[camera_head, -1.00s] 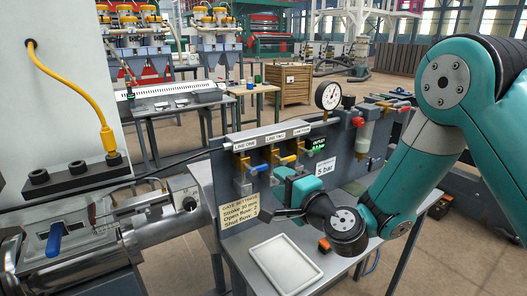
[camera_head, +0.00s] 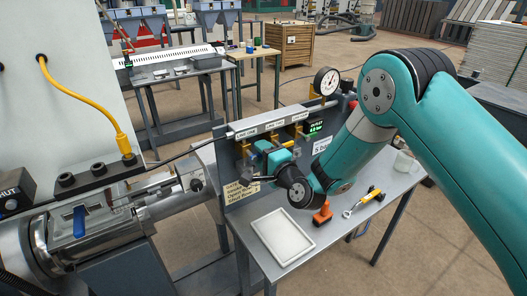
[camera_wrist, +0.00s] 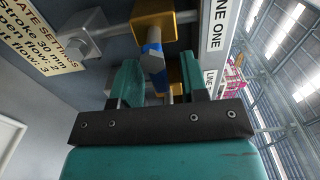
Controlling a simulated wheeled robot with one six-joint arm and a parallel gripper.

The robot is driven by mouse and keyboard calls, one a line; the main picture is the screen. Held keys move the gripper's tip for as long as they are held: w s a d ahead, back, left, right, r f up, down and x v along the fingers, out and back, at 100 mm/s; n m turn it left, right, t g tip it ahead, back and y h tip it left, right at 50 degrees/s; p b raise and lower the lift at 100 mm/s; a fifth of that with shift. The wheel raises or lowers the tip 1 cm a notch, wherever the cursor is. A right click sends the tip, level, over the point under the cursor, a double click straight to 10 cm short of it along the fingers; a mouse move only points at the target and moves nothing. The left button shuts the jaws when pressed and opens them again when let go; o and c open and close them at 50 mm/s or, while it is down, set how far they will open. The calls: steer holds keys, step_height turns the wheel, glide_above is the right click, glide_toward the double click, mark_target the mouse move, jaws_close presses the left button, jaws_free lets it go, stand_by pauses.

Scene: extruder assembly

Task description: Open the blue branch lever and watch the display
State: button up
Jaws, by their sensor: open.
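The blue lever (camera_wrist: 153,62) of the LINE ONE branch hangs below a brass valve (camera_wrist: 154,20) in the wrist view. My gripper (camera_wrist: 160,78) is open, with one green finger on each side of the lever; I cannot tell whether either touches it.
A pressure gauge (camera_head: 326,80) stands above the panel. A white tray (camera_head: 283,236), an orange tool (camera_head: 323,214) and a yellow-handled wrench (camera_head: 362,200) lie on the bench. Another blue handle (camera_head: 79,221) is on the machine at left. A gate-settings card (camera_wrist: 38,35) is close by.

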mark_target(254, 155)
steer(key=shift+c, duration=0.4)
jaws_close()
steer(key=shift+r+n, duration=0.1)
steer(key=shift+n, duration=0.2)
steer(key=n+b, duration=0.3)
steer(key=n, duration=0.1)
steer(key=shift+s+a+r+n+b, duration=0.1)
steer(key=shift+a+r+n+b, duration=0.05)
steer(key=shift+r+n+b, duration=0.2)
steer(key=n+b, duration=0.1)
steer(key=n, duration=0.1)
steer(key=n+b, duration=0.1)
steer(key=b, duration=0.1)
steer(key=shift+s+a+r+n, duration=0.15)
steer(key=shift+a+r+n, duration=0.05)
steer(key=shift+r+n, duration=0.2)
steer(key=n+b, duration=0.1)
steer(key=b, duration=0.1)
steer(key=n+b, duration=0.2)
steer(key=a+n+b, duration=0.1)
steer(key=n+b, duration=0.1)
steer(key=shift+s+r, duration=0.25)
steer(key=shift+s, duration=0.1)
steer(key=n+b, duration=0.3)
steer(key=b, duration=0.1)
steer(key=shift+s+a+r+n, duration=0.2)
steer(key=shift+a+n, duration=0.1)
steer(key=shift+n, duration=0.05)
